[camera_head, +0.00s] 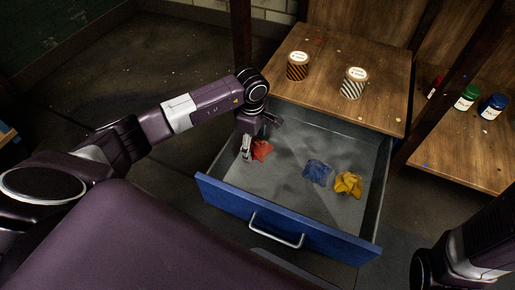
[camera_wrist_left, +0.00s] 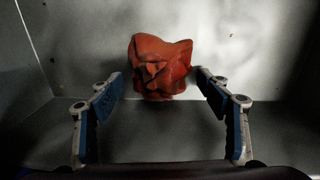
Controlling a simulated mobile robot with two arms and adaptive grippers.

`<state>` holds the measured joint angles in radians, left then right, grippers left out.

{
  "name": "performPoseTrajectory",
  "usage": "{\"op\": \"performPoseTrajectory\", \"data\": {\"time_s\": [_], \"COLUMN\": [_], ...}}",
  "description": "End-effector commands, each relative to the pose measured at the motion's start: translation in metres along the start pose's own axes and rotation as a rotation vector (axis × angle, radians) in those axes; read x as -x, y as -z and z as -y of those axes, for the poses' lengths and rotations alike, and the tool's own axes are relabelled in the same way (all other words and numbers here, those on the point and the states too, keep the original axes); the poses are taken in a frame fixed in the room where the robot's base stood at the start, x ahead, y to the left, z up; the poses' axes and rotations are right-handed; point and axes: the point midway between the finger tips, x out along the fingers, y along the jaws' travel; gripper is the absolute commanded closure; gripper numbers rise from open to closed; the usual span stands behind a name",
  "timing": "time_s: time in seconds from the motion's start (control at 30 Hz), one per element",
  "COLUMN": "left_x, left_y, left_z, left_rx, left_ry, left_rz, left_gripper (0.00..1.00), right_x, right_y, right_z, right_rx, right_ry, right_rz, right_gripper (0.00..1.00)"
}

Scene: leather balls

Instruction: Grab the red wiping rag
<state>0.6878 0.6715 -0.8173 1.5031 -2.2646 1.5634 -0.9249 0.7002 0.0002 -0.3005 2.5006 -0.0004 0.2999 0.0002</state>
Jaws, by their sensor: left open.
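The red rag (camera_head: 262,149) lies crumpled in the left part of an open drawer (camera_head: 290,222). My left gripper (camera_head: 247,150) reaches down into the drawer just left of the rag and partly covers it in the head view. In the left wrist view, the red rag (camera_wrist_left: 160,66) sits ahead of and between the two blue-padded fingers of my left gripper (camera_wrist_left: 160,84). The fingers are spread apart, with the rag's lower part close to the fingertips. My right arm shows at the lower right, but its gripper is out of frame.
A blue rag (camera_head: 318,172) and a yellow rag (camera_head: 348,184) lie to the right in the drawer. The drawer's walls surround the gripper. The wooden top (camera_head: 345,85) above holds two striped cans (camera_head: 297,66). Paint jars (camera_head: 466,97) stand on a shelf at right.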

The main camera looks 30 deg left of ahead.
Motion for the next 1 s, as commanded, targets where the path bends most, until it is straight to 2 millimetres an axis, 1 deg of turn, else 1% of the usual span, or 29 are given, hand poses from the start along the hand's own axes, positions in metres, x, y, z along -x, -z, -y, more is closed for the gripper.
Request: {"op": "performPoseTrajectory", "data": {"time_s": [0.07, 0.5, 0.77, 0.87, 1.0], "left_x": [0.001, 0.001, 0.003, 0.008, 0.024], "left_y": [0.000, 0.000, 0.000, 0.000, 0.000], "left_z": [0.000, 0.000, 0.000, -0.001, -0.002], "left_rx": [0.000, 0.000, 0.000, 0.000, 0.000], "left_ry": [0.000, 0.000, 0.000, -0.001, -0.002], "left_rz": [0.000, 0.000, 0.000, 0.000, 0.000], "left_gripper": [0.30, 0.76, 0.76, 0.76, 0.76], "right_x": [-0.001, -0.001, -0.002, -0.005, -0.015], "right_y": [0.000, 0.000, -0.001, -0.002, -0.005], "right_z": [0.000, 0.000, 0.000, -0.001, -0.003], "right_rx": [0.000, 0.000, 0.000, 0.000, 0.000], "right_ry": [0.000, 0.000, 0.000, 0.000, 0.000], "right_rz": [0.000, -0.001, 0.000, 0.000, 0.000], "right_gripper": [1.00, 1.00, 1.00, 1.00, 1.00]}}
